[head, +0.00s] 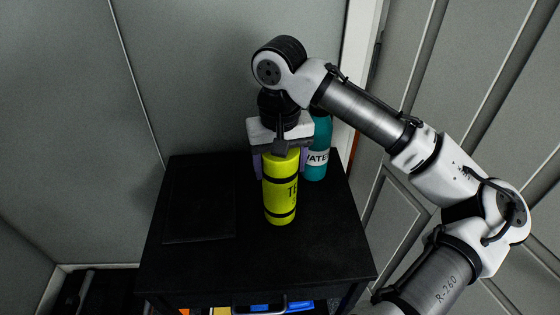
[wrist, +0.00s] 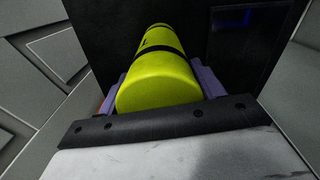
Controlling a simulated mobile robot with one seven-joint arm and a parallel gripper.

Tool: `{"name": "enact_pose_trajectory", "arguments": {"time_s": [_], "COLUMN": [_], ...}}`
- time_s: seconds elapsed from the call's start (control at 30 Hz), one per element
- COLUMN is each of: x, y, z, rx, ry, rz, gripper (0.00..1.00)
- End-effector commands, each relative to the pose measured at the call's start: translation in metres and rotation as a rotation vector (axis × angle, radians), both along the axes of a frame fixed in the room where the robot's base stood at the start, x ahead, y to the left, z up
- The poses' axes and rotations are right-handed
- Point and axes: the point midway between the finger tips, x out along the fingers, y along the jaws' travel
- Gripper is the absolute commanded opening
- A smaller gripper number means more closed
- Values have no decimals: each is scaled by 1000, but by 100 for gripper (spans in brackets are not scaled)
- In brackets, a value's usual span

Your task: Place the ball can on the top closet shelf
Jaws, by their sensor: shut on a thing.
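The ball can (head: 281,192) is a yellow-green cylinder with black bands and dark lettering. It is upright at the black cabinet top, and I cannot tell if its base touches the surface. My gripper (head: 281,163) comes down from above and is shut on the can's upper part, with one purple finger on each side. In the wrist view the can (wrist: 162,75) lies between the two fingers of my gripper (wrist: 160,82). The top closet shelf cannot be made out for certain in either view.
A teal water bottle (head: 318,148) stands close behind the can on the right. A flat dark panel (head: 199,211) lies on the left of the black cabinet top (head: 325,235). Colourful items (head: 262,307) show below its front edge. Grey panelled walls or doors (head: 405,225) stand to the right.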

Motion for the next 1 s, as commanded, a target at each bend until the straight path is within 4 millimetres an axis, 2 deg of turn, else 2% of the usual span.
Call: {"name": "enact_pose_trajectory", "arguments": {"time_s": [0.23,0.27,0.43,0.77,0.87,1.0], "x": [0,0,0,0,1,1], "y": [0,0,0,0,0,0], "z": [-3,-3,-2,1,11,39], "rx": [0,-1,-1,-2,-2,-2], "ry": [0,0,0,0,-2,-3], "rz": [0,0,0,0,0,0], "gripper": [24,68,89,89,89,89]}}
